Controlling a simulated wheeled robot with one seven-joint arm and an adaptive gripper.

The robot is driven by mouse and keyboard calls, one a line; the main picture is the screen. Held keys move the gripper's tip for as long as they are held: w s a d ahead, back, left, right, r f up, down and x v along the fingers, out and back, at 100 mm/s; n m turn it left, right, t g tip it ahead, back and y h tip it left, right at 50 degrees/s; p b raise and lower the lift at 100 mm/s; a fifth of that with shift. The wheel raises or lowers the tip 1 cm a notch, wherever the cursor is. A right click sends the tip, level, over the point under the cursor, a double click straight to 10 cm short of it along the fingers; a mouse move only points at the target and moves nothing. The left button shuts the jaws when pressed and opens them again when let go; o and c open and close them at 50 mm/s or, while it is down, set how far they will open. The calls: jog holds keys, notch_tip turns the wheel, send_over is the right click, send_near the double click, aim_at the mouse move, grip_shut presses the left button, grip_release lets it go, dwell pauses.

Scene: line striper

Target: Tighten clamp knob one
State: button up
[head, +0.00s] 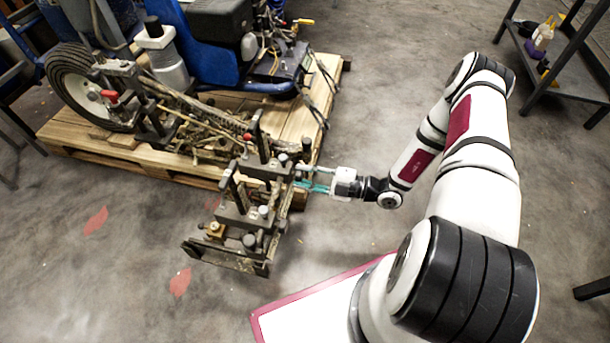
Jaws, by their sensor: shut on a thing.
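My gripper (301,180), with teal fingers and a white body, reaches in from the right at the frame's right side. It is shut on a small part there, which looks like a clamp knob but is mostly hidden between the fingers. I cannot tell which knob is numbered one.
A dark shelf (560,75) holding a bottle (543,36) stands at upper right. The concrete floor between pallet and shelf is clear.

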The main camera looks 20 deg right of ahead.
jog(key=shift+m, duration=1.2)
jog(key=o, duration=1.2)
jog(key=shift+c, duration=0.2)
jog(key=shift+d, duration=0.1)
jog(key=v, duration=1.2)
